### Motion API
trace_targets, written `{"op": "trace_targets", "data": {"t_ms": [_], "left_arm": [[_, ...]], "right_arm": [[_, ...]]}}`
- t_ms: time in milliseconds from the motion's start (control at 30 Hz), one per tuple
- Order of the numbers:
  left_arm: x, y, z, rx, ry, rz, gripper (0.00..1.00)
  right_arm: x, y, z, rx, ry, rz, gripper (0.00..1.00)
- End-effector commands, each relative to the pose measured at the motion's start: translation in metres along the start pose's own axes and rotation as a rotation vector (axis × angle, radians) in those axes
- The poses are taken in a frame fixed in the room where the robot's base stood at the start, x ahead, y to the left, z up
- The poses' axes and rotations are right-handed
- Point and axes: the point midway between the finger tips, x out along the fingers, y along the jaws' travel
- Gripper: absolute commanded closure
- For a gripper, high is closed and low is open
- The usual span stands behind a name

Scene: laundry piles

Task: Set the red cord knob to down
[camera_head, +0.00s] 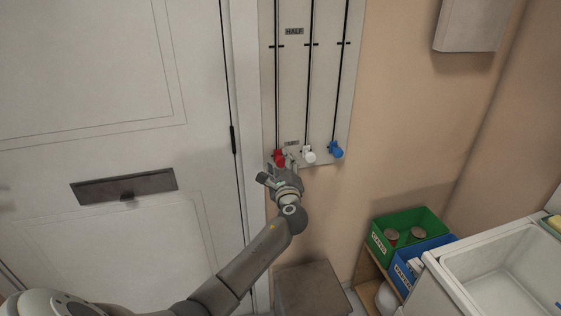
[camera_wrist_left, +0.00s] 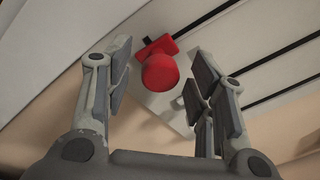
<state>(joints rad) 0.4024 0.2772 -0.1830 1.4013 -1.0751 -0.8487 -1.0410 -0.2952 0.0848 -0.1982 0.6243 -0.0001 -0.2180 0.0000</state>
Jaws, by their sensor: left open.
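The red cord knob (camera_head: 279,156) is at the bottom end of the left black cord slot on the grey wall panel (camera_head: 327,90), level with the white knob (camera_head: 309,155) and blue knob (camera_head: 336,150). My left gripper (camera_head: 284,168) is just below it, partly covering the view of it. In the left wrist view the red knob (camera_wrist_left: 160,72) lies between the fingertips of the open left gripper (camera_wrist_left: 157,80), with a visible gap to both fingers. The lower label on the panel is too small to read. My right gripper is not in view.
A "HALF" label (camera_head: 294,31) is higher on the panel. Green (camera_head: 408,223) and blue (camera_head: 425,250) bins and a white sink (camera_head: 500,270) stand lower right. A grey-brown box (camera_head: 310,287) is below.

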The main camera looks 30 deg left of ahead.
Motion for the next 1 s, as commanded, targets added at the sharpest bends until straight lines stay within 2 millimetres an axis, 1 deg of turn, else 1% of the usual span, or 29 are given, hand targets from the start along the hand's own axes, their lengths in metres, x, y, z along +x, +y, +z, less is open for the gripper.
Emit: {"op": "trace_targets", "data": {"t_ms": [100,200,533,567,933,1000], "left_arm": [[0.011,0.0,0.0,0.0,0.0,0.0,0.49],[0.016,0.0,0.0,0.0,0.0,0.0,0.49],[0.019,0.0,0.0,-0.001,0.001,0.0,0.49],[0.019,0.0,0.0,-0.001,0.001,0.0,0.51],[0.018,0.001,-0.001,-0.001,0.001,0.001,0.98],[0.018,0.001,-0.001,-0.001,0.002,0.001,1.0]], "right_arm": [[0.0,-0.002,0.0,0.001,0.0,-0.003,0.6],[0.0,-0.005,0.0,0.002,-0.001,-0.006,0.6],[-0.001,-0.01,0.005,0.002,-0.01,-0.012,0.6],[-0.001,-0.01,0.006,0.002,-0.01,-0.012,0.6],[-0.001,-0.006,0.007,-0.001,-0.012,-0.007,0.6],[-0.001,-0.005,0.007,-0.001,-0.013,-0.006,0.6]]}}
